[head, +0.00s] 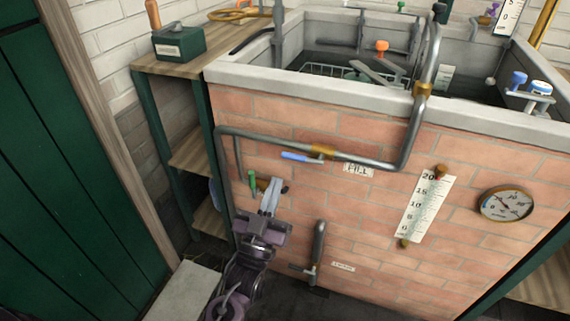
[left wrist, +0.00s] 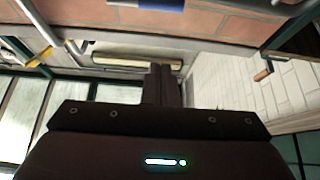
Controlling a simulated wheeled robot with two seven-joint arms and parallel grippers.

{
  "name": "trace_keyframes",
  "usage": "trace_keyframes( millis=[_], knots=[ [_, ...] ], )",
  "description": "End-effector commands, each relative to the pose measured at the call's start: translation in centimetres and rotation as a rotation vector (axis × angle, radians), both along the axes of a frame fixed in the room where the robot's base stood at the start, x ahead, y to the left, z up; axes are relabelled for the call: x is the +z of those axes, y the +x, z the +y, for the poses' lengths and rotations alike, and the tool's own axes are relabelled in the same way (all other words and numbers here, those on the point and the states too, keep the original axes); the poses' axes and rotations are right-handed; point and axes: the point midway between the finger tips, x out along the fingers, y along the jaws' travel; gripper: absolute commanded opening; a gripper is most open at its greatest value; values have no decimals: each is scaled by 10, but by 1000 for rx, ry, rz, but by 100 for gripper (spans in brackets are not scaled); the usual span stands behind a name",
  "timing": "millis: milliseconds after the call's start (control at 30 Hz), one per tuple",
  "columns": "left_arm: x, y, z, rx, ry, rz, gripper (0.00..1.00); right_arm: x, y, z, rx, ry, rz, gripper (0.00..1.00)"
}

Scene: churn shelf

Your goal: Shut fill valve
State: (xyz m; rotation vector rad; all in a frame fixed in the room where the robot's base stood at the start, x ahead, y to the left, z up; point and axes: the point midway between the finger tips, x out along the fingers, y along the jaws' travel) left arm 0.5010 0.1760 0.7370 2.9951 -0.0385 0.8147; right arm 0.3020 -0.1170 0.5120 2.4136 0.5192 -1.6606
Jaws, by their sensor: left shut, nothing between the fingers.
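The fill valve has a blue lever (head: 297,156) and a brass body (head: 323,151) on the grey pipe across the brick tank front. A FILL label (head: 358,170) is to its lower right. The lever points left, just below the pipe and roughly along it. My left gripper (head: 270,190) is below and left of the lever, apart from it, with its fingers shut and empty. In the left wrist view its shut fingers (left wrist: 161,82) point away from the camera. A blue piece at that view's top edge is cut off. My right gripper is not in view.
A green-handled valve (head: 253,181) is close beside my left gripper. A lower pipe (head: 319,243), a level scale (head: 427,209) and a round gauge (head: 506,204) are to the right. A wooden shelf unit (head: 190,152) stands left of the brick tank (head: 360,215).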

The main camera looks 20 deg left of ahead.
Motion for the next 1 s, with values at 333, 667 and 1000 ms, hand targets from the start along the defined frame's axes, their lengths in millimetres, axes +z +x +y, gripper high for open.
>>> trace_keyframes(
  millis=[333, 667, 1000],
  knots=[
    [30, 47, -1, 0, 0, -7, 0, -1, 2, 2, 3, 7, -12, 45],
    [29, 89, -2, 0, 0, 3, 0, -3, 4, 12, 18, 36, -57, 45],
    [11, 93, -3, 0, -1, -1, 0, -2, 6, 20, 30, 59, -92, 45]
  ],
)
